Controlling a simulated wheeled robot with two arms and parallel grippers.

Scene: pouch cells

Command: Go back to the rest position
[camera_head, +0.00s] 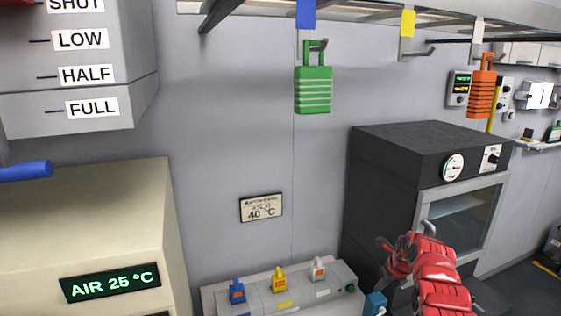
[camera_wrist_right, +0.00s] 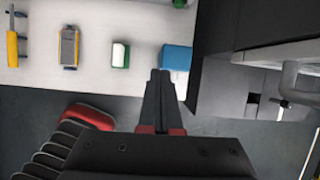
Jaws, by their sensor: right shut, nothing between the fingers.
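My right gripper (camera_head: 402,262) is at the lower right in the head view, at the end of my red arm, in front of the dark oven. In the right wrist view its two dark fingers (camera_wrist_right: 160,88) are together and hold nothing. Their tips are close to a blue block (camera_wrist_right: 177,58) in that picture; I cannot tell whether they touch it. The same block (camera_head: 375,303) shows below the gripper in the head view. My left gripper is in neither view.
A dark oven (camera_head: 384,170) with a glass door stands at right. A grey bench unit (camera_head: 258,302) carries blue, yellow and white pieces. Green (camera_head: 313,92) and orange (camera_head: 481,95) tags hang from an overhead rail. A beige cabinet (camera_head: 85,225) and blue lever (camera_head: 25,171) are at left.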

